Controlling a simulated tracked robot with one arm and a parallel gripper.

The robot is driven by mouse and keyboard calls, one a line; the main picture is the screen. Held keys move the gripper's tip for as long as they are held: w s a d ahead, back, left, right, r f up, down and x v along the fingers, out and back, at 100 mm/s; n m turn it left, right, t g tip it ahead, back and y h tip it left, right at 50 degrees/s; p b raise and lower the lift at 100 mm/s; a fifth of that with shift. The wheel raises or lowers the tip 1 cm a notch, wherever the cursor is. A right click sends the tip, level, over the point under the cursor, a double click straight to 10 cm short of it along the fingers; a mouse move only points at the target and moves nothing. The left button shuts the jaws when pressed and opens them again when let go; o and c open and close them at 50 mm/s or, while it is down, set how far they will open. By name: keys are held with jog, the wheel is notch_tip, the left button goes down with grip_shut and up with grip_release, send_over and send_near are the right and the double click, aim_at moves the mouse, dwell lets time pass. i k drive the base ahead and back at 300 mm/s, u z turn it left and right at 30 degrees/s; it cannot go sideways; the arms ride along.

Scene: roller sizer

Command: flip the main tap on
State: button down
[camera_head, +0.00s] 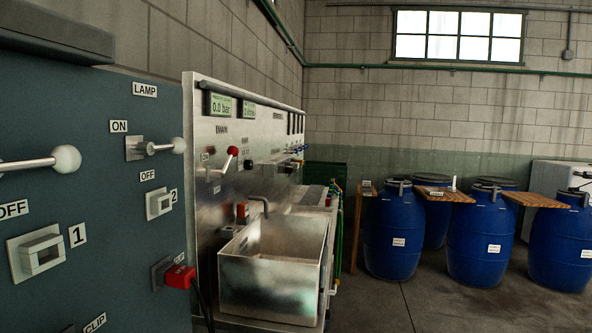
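A steel panel (205,110) stands left of centre, with a steel sink (270,270) in front of it. On the panel, under a label (221,129) that seems to read "MAIN", is a lever with a red ball knob (233,151). The lever slants up and to the right from its mount. A small label beside it is too small to read for sure. A display (220,104) above it reads 0.0 bar. My gripper is not in view.
A dark board (95,215) close on the left carries white-knobbed levers (66,158), numbered sockets (40,256) and a red plug (180,276). Blue barrels (392,235) and wooden boards (445,194) stand at the right. The floor (430,308) between is clear.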

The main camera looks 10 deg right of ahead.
aim_at(232, 150)
jog(key=z, duration=0.25)
jog(key=k, duration=0.65)
jog(key=z, duration=0.6)
jog(key=i, duration=2)
jog(key=u, duration=0.5)
